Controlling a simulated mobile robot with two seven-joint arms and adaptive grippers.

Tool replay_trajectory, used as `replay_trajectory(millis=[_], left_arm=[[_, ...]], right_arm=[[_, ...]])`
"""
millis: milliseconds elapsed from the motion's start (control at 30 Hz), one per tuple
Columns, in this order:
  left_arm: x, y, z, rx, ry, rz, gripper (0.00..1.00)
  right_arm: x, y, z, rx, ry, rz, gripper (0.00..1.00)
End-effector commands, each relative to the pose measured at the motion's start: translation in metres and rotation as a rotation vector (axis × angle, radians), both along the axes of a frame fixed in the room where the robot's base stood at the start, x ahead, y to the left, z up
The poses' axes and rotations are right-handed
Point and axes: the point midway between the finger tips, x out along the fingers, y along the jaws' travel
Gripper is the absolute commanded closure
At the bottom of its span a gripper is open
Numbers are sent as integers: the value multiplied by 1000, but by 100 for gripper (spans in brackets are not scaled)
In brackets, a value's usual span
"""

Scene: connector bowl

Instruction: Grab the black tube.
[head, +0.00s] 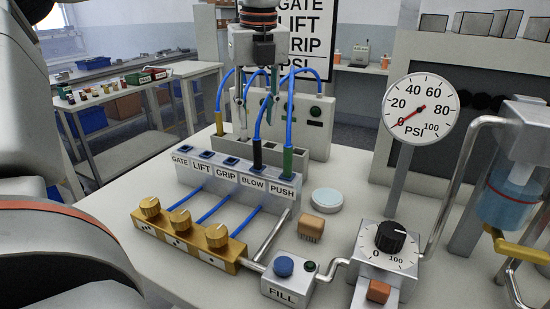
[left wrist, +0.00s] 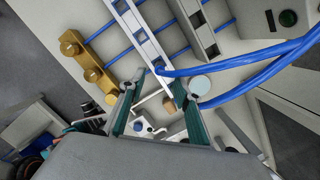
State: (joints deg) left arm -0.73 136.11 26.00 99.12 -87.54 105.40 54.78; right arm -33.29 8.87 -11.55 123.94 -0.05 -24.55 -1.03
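The black tube (head: 257,152) is a blue hose with a black end, standing in the socket marked BLOW on the labelled block (head: 233,180). A green-ended tube (head: 288,162) stands beside it in the PUSH socket. My left gripper (head: 258,100) hangs down from above, over and slightly behind the black tube, among the blue hoses. Its two teal fingers are spread apart in the left wrist view (left wrist: 160,98), with nothing seen held between them. The black end is hard to make out in that view. My right gripper is not in view.
Blue hoses arch close to my left gripper. Brass knobs (head: 180,218), a FILL button box (head: 289,277), a brown cube (head: 311,229) and a pressure gauge (head: 421,106) stand in front and right.

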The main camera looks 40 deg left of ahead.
Motion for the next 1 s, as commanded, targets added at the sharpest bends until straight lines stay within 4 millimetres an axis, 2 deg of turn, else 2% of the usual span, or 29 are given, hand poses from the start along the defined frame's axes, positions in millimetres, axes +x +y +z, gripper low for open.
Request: replay_trajectory(millis=[367, 633, 967, 1000], left_arm=[[2, 3, -34, -3, 2, -2, 67], [6, 7, -71, -2, 3, -2, 67], [7, 8, -77, -1, -2, -1, 67], [7, 8, -77, -1, -2, -1, 75]], right_arm=[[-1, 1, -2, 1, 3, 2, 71], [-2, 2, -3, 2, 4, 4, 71], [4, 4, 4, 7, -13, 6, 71], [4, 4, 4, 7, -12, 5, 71]])
